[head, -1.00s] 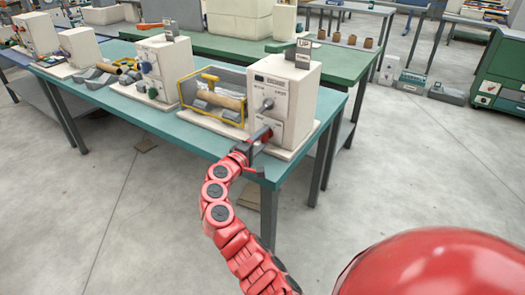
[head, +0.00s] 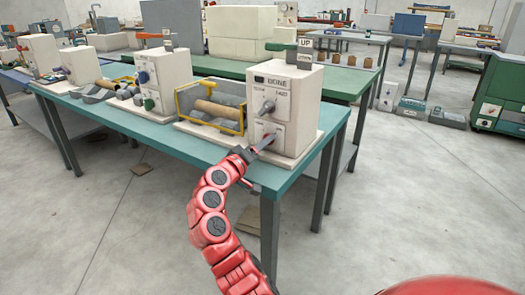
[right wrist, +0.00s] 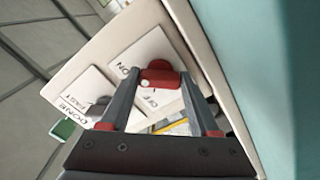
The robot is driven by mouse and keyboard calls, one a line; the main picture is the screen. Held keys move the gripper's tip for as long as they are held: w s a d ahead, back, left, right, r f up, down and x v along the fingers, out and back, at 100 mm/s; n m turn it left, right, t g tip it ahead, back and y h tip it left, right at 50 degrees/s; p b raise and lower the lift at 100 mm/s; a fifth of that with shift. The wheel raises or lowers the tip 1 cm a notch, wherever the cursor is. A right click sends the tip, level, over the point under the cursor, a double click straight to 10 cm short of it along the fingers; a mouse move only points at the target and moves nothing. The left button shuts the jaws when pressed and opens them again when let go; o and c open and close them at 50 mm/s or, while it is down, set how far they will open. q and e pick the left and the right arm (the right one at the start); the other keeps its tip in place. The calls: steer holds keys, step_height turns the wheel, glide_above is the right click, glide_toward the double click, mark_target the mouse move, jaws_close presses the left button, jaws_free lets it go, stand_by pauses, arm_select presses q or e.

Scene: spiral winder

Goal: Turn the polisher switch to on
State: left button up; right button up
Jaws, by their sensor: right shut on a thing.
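The cream polisher box (head: 285,105) stands at the right end of the teal table. Its front has a display reading DONE, a grey knob (head: 268,107) and a lower switch plate. In the right wrist view the switch (right wrist: 158,76) is a red knob on a white plate (right wrist: 150,62) marked ON and OFF. My right gripper (head: 266,143) is at the lower plate. Its two fingers sit on either side of the red knob and are shut on it. Which mark the knob points to I cannot tell. My left gripper is not in view.
A yellow-framed guard with a tan roller (head: 218,109) is left of the box. More cream machines (head: 160,78) stand further left on the teal table (head: 180,135). A green table (head: 345,85) is behind.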

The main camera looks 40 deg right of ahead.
stand_by(0.4)
steer(key=o, duration=1.4)
steer(key=shift+c, duration=0.2)
steer(key=p+v, duration=0.2)
steer(key=v, duration=1.5)
steer(key=shift+a, duration=0.2)
